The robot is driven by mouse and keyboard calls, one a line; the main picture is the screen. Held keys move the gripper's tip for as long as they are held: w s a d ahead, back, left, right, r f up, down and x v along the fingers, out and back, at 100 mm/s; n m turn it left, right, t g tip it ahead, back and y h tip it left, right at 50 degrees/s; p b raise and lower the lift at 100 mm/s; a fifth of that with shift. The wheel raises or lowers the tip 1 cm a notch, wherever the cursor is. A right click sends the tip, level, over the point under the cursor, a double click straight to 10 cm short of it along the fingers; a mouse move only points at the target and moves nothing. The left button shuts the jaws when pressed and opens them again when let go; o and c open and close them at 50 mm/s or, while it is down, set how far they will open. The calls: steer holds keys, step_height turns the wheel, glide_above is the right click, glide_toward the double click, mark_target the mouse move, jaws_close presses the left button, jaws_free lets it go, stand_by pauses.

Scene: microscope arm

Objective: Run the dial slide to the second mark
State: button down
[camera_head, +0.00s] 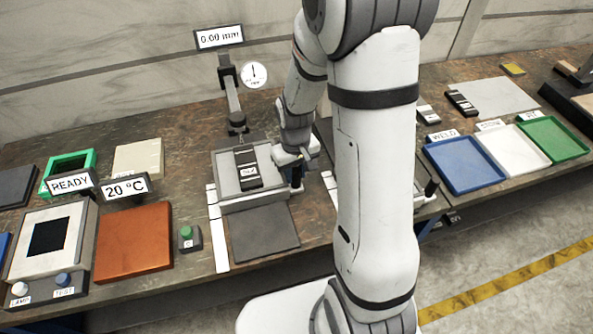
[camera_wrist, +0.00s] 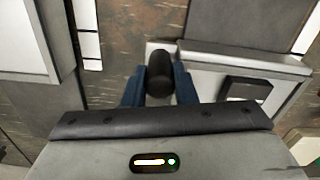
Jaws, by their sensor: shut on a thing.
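The dial slide (camera_head: 245,204) is a light grey carriage carrying a dark block with pale bands (camera_head: 247,165). It sits at the back of its dark grey bed (camera_head: 262,232), in front of the dial gauge (camera_head: 254,74). The readout (camera_head: 219,37) above shows 0.00 mm. A white strip (camera_head: 213,215) runs along the bed's left; its marks are hard to make out. My gripper (camera_head: 292,168) is at the slide's right side. In the wrist view, its blue fingers are shut on an upright black knob (camera_wrist: 160,72) beside the slide (camera_wrist: 220,57).
A second slide with a black knob (camera_head: 430,188) and its own strip (camera_head: 328,185) stands to the right, partly behind my arm. A green-button box (camera_head: 188,237) and orange plate (camera_head: 133,242) lie left. The dark bed in front of the slide is clear.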

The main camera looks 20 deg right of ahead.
steer(key=shift+w, duration=0.1)
steer(key=w, duration=0.5)
stand_by(0.3)
steer(key=c, duration=1.2)
jaws_free()
steer(key=shift+s, duration=0.1)
steer(key=shift+o, duration=0.2)
step_height(320, 180, up, 8)
steer(key=b, duration=0.1)
